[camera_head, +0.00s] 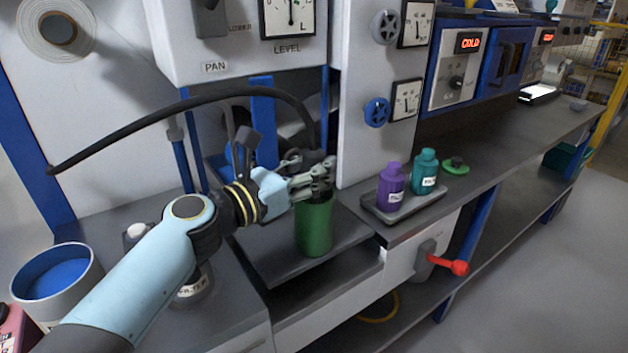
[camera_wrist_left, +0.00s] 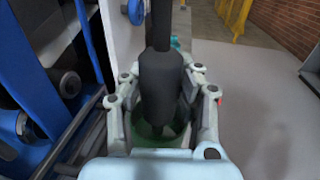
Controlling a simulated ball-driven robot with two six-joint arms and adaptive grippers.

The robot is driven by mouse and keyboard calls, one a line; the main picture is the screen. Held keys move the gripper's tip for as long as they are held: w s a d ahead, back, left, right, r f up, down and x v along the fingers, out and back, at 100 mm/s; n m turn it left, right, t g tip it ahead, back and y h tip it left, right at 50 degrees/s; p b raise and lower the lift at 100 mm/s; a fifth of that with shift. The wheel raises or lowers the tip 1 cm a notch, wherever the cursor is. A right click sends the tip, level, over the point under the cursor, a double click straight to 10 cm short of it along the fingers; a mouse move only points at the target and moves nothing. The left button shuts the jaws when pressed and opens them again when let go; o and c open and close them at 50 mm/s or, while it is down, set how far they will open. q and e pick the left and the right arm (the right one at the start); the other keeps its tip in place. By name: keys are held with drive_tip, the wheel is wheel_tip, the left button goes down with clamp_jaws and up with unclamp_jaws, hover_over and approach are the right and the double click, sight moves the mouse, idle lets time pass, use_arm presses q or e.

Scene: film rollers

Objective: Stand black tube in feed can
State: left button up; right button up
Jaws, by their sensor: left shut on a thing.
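The black tube (camera_head: 200,98) arcs from the left over to my left gripper (camera_head: 320,178). In the left wrist view the thick dark end of the tube (camera_wrist_left: 160,85) stands roughly upright between the fingers of my left gripper (camera_wrist_left: 163,105), which is shut on it. The green feed can (camera_head: 314,232) stands on a dark tray directly below this gripper. In the left wrist view, green of the can (camera_wrist_left: 152,130) shows around the tube's lower tip. I cannot tell how far the tip is inside the can, as the fingers hide its rim. My right gripper is not in view.
A purple bottle (camera_head: 390,187) and a teal bottle (camera_head: 424,171) stand on a small tray right of the can. A green lid-like disc (camera_head: 456,167) lies beyond them. A red-handled lever (camera_head: 440,262) juts from the front. A bucket with blue contents (camera_head: 55,280) stands at left.

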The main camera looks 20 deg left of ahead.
use_arm(q)
wheel_tip(320, 180, up, 10)
drive_tip(key=p, duration=0.4)
drive_tip(key=shift+f, duration=0.2)
wheel_tip(320, 180, up, 12)
drive_tip(key=p, duration=1.2)
drive_tip(key=shift+f+p, duration=0.1)
drive_tip(key=shift+p, duration=0.3)
clamp_jaws()
wheel_tip(320, 180, up, 2)
drive_tip(key=shift+r+p, duration=0.25)
drive_tip(key=shift+p, duration=0.25)
